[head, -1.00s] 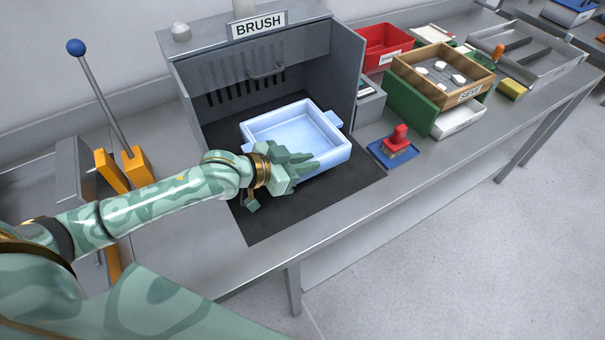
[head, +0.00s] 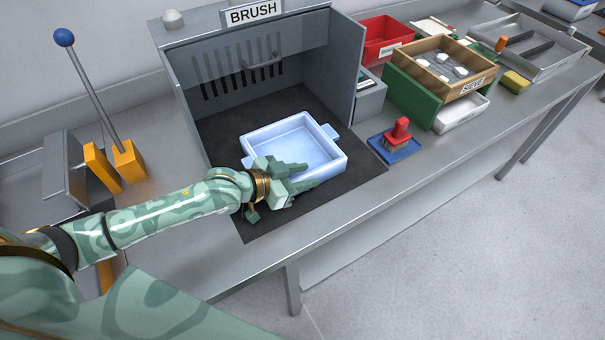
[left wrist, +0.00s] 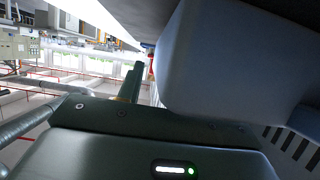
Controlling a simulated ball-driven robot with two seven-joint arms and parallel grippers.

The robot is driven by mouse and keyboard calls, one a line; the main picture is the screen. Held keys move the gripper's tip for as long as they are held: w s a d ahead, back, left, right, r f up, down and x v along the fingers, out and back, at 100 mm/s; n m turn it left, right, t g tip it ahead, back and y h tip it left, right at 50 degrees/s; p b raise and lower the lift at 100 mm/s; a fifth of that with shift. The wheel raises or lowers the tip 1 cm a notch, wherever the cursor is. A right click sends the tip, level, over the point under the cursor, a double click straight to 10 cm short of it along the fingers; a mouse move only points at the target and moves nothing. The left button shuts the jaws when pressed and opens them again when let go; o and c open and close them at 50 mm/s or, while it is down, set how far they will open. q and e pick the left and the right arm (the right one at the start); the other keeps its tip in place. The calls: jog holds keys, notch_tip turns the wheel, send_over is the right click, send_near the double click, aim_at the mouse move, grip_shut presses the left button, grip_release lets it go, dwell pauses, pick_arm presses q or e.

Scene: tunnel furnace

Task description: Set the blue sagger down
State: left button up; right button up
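The blue sagger (head: 325,165) is a pale blue, shallow square tray with side lugs. In the head view it sits level on the dark mat (head: 285,222) in front of the brush booth, and appears to rest on it. My left gripper (head: 311,174) is at its near left corner. Its two fingers are spread, with a gap between them, and overlap the near wall in the picture. Whether they touch it I cannot tell. In the left wrist view the sagger (left wrist: 225,60) fills the upper middle, close beside a finger. My right gripper is not in view.
The grey brush booth (head: 190,75) stands behind the sagger. A red brush (head: 400,133) on a blue pad (head: 384,152) lies to the right, with a wooden sieve (head: 490,84) farther off. An orange-based lever (head: 130,160) stands left. The front bench strip is clear.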

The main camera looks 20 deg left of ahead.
pick_arm(q)
jog(key=shift+r, duration=0.15)
jog(key=shift+s+a+r, duration=0.1)
jog(key=shift+s+r, duration=0.05)
jog(key=p+v, duration=0.3)
jog(key=v, duration=0.8)
jog(key=shift+s+a, duration=0.15)
jog(key=shift+s, duration=0.1)
